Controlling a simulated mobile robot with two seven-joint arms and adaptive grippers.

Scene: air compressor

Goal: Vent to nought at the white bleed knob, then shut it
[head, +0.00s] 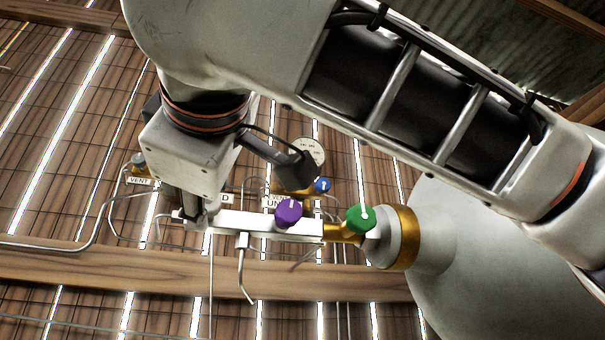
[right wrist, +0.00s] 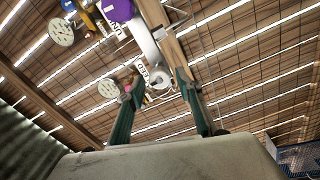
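A pale metal manifold bar (head: 255,224) runs across the head view. My right gripper (head: 190,218) reaches down to the bar's left end. In the right wrist view its two fingers (right wrist: 161,88) stand apart, with a gap between the tips. A small whitish round piece (right wrist: 159,77) shows between the fingertips, likely the white bleed knob; I cannot tell whether the fingers touch it. In the head view the gripper largely hides that knob. A label ending in "ED" (head: 228,198) is beside it. A round gauge (head: 309,151) stands behind the bar. My left gripper is not in view.
A purple knob (head: 288,213) and a green knob (head: 360,219) sit along the bar to the right, with a blue knob (head: 323,185) behind. A large pale tank (head: 465,255) is at the right. Thin pipes and a wooden beam (head: 100,268) lie close by.

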